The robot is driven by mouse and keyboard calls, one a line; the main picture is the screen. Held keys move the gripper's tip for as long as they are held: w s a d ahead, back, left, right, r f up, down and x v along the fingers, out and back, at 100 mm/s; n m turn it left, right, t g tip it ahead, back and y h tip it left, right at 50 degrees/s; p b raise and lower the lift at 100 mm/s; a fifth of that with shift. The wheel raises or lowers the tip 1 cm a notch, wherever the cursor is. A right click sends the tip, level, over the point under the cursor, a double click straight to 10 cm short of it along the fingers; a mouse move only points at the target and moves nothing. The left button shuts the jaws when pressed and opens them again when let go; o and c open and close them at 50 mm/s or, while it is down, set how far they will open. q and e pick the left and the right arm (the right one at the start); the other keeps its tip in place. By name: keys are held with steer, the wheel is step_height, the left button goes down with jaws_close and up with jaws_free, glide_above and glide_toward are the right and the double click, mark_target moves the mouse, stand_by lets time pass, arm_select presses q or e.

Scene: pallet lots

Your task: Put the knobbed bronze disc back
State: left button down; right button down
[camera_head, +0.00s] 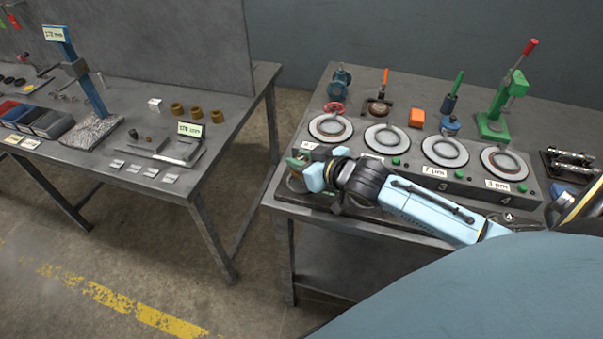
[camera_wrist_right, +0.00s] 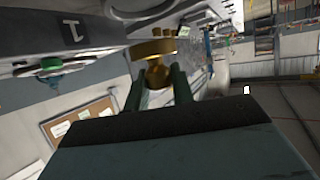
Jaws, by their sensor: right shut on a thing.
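My right gripper (camera_head: 300,165) is at the left end of the right-hand bench, close to the front left of the first round station. In the right wrist view, its two dark green fingers (camera_wrist_right: 158,78) are shut on the knob of the knobbed bronze disc (camera_wrist_right: 152,48). The disc's flat part lies beyond the fingertips, close to the grey panel marked 1 (camera_wrist_right: 73,33). I cannot tell whether it touches anything. In the head view the disc is mostly hidden by the gripper. My left gripper is not in view.
Several round pale stations with rings, the first (camera_head: 318,122) at left, line the right-hand bench. Behind them stand a green lever press (camera_head: 494,125), an orange block (camera_head: 416,117) and a blue fixture (camera_head: 340,82). Several bronze cylinders (camera_head: 196,112) stand on the left-hand bench (camera_head: 95,165).

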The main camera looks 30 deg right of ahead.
steer(key=shift+f+b, duration=0.35)
steer(key=shift+f, duration=1.55)
steer(key=shift+f, duration=0.1)
steer(key=c, duration=1.2)
jaws_free()
steer(key=shift+f, duration=0.1)
steer(key=shift+s+r, duration=0.2)
steer(key=p+v, duration=0.1)
steer(key=v, duration=1)
steer(key=shift+s+r+p, duration=0.15)
steer(key=shift+s+p, duration=0.15)
